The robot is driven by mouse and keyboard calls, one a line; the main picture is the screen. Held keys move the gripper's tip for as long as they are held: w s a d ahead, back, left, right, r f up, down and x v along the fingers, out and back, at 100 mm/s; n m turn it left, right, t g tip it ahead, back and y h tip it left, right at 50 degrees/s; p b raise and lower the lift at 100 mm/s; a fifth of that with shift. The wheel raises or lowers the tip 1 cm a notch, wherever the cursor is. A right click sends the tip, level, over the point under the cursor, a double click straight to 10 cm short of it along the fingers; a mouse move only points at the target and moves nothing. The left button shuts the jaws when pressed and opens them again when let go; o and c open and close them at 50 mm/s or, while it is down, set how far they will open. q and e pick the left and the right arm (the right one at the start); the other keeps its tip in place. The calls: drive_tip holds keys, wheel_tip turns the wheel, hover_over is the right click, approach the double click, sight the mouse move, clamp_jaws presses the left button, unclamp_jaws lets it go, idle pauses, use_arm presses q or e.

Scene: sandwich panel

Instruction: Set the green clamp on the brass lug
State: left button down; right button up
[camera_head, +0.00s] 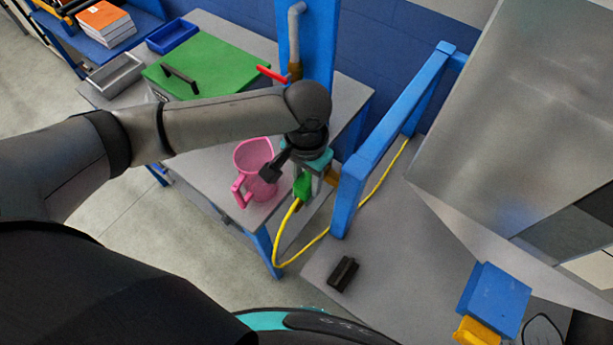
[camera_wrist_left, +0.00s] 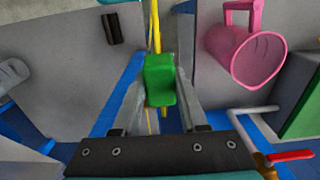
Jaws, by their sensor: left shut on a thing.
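The green clamp (camera_head: 302,186) is at the end of a yellow cable (camera_head: 281,232). My left gripper (camera_head: 314,187) is shut on the clamp, above the gap between the grey table and the blue frame. In the left wrist view the clamp (camera_wrist_left: 159,80) sits between the two grey fingers, with the yellow cable (camera_wrist_left: 156,30) running away beyond it. I cannot make out the brass lug for certain; a small tan part shows beside the gripper in the head view, partly hidden. My right gripper is not in view.
A pink mug (camera_head: 255,165) stands on the table close left of the gripper. A blue frame rail (camera_head: 375,150) rises close on the right. A black block (camera_head: 343,273) lies on the grey surface.

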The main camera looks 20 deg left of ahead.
sight(307, 180)
use_arm(q)
drive_tip(key=shift+f, duration=0.2)
drive_tip(key=shift+c, duration=1.8)
unclamp_jaws()
wheel_tip(307, 180, up, 15)
drive_tip(key=p, duration=0.1)
drive_tip(key=shift+d, duration=0.1)
